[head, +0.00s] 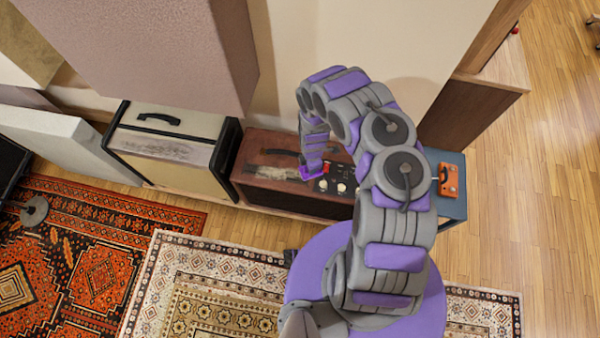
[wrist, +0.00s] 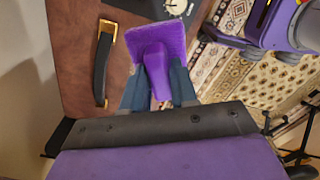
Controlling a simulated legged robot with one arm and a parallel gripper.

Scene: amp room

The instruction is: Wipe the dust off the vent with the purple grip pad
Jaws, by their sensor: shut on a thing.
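The purple grip pad (wrist: 158,40) is held by its stem between the two fingers of my gripper (wrist: 158,88), which is shut on it. In the head view the pad (head: 312,173) is at the end of my gripper (head: 313,158), over the top of the brown amp (head: 252,150), just left of its knobs. A pale greyish patch (head: 277,173) shows on the brown amp left of the pad; it may be the dusty vent, but I cannot tell surely. Whether the pad touches the amp is unclear.
The brown amp's black handle (wrist: 103,65) stands beside the pad. A cream amp (head: 150,180) stands to the left. A blue cabinet (head: 450,208) with an orange pedal (head: 448,180) is to the right. A pinkish panel (head: 150,50) hangs at upper left. Rugs cover the floor in front.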

